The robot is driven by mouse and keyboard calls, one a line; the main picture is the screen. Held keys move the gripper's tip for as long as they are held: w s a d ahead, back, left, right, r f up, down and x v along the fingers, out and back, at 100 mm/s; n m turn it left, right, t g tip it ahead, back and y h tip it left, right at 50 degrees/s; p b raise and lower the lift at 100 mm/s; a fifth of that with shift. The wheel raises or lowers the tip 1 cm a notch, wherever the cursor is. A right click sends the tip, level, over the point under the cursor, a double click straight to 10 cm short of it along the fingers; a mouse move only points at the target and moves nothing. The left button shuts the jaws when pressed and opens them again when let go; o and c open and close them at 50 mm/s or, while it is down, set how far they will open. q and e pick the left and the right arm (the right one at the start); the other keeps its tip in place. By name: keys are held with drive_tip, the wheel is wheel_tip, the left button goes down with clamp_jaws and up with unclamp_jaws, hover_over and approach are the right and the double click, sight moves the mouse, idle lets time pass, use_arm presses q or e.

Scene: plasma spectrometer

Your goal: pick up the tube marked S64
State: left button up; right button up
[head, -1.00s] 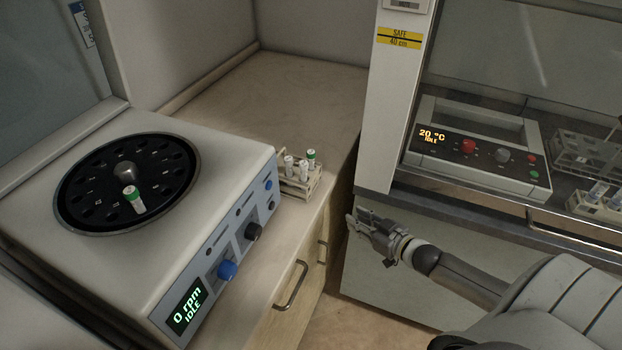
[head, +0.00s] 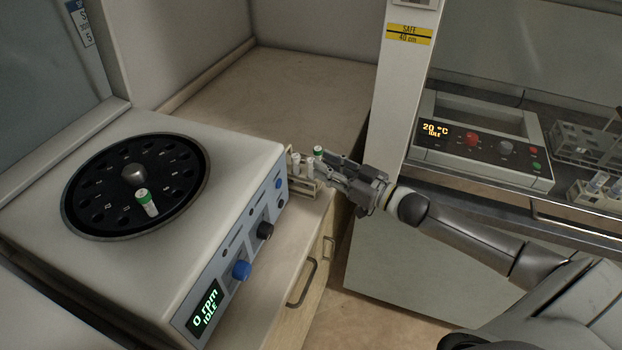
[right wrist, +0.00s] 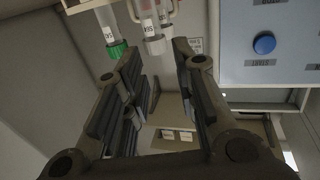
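In the right wrist view, a tube with a pale cap and a label that seems to read S64 (right wrist: 148,26) hangs into the top of the picture, ahead of the gap between my fingers. A green-capped tube (right wrist: 112,40) is left of it, and another pale-capped tube is partly hidden behind it. My right gripper (right wrist: 156,58) is open, with nothing between its fingers. In the head view my right gripper (head: 324,170) is at the right side of the small tube rack (head: 302,188), beside the green-capped tube (head: 319,151) and pale-capped tubes (head: 296,159). My left gripper is out of view.
The centrifuge (head: 232,163) stands open close left of the rack, with a green-capped tube (head: 147,203) in its rotor. The fume hood's side post (head: 399,100) rises right of my gripper. The counter (head: 285,85) behind the rack is clear.

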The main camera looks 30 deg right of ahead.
sight(311, 160)
drive_tip(key=x, duration=0.1)
drive_tip(key=p+x, duration=0.1)
drive_tip(key=x, duration=0.3)
drive_tip(key=shift+w+f+p, duration=0.15)
drive_tip(key=shift+f+p, duration=0.2)
drive_tip(key=shift+p, duration=0.05)
drive_tip(key=shift+d, duration=0.1)
drive_tip(key=shift+c, duration=0.3)
drive_tip(key=c, duration=0.5)
